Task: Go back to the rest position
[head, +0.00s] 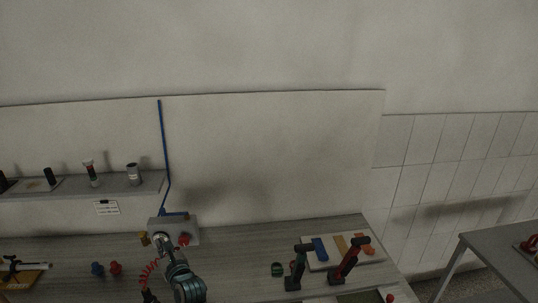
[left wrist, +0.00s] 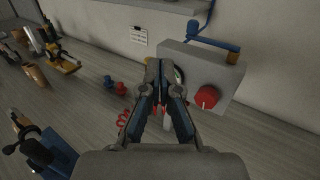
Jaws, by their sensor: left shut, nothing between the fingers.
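My left gripper (head: 160,240) is low in the head view, over the workbench and in front of a grey box (head: 181,224). In the left wrist view its fingers (left wrist: 159,68) are together with nothing between them. The grey box (left wrist: 198,68) stands just beyond the fingertips and carries a red knob (left wrist: 207,97) and a blue pipe (left wrist: 213,43). The fingers overlap the box's left part in that view, so I cannot tell whether they touch it. My right gripper is not in view.
The workbench (head: 235,238) holds two drills, a red one (head: 345,264) and a green one (head: 296,268), at the right. Blue and red knobs (left wrist: 115,85) lie left of the box. A shelf (head: 75,186) runs along the wall. A separate table (head: 490,250) stands far right.

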